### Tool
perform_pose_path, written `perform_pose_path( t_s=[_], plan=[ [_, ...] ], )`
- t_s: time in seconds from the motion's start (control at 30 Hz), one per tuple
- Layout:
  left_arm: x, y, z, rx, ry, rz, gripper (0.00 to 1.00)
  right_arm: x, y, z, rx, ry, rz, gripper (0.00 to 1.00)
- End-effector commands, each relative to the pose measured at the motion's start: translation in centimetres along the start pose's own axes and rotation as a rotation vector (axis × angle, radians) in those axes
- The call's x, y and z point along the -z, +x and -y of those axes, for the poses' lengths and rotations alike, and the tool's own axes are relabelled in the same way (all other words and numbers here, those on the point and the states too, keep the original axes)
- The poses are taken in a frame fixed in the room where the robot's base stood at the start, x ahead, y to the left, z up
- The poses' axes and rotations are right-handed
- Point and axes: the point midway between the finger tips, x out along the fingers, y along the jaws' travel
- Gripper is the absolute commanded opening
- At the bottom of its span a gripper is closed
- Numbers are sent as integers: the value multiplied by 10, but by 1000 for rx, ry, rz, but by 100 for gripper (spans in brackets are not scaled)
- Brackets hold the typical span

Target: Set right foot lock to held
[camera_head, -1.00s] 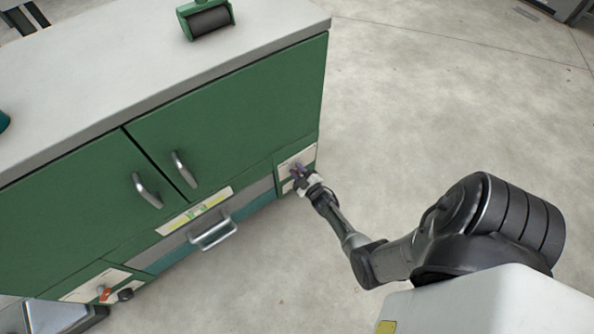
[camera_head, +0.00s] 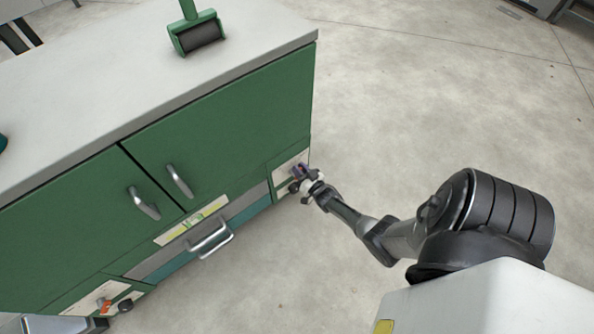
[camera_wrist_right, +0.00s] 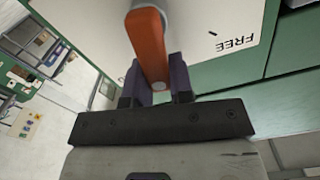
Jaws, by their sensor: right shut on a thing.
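The right foot lock's orange lever (camera_wrist_right: 150,48) shows in the right wrist view, in front of a pale plate (camera_wrist_right: 205,30) with the word FREE printed near its right side. My right gripper (camera_wrist_right: 157,88) is shut on the lever, one dark finger on each side near its tip. In the head view my right gripper (camera_head: 301,172) is at the small pale plate (camera_head: 283,178) low on the cabinet's right end, and it hides most of the lever there. My left gripper is not clearly visible.
The green cabinet (camera_head: 235,110) has two door handles and a lower bar handle (camera_head: 210,240). Another orange lever (camera_head: 103,303) sits on a plate at its lower left. A green-framed roller (camera_head: 197,35) stands on the top. The floor (camera_head: 420,90) to the right is clear.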

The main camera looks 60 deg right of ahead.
Motion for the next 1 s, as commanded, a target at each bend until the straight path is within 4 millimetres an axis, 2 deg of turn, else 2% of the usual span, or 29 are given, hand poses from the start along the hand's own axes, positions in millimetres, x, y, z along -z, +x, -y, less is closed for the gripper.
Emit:
perform_pose_path(
  t_s=[0.5, 1.0],
  plan=[
    [-3, 10, 0, 0, 0, 0, 47, -6, 0, -19, 0, 405, 2, 0],
    [-5, 15, -1, 0, 0, 0, 47, -8, 0, -24, -1, 551, 1, 0]
  ],
)
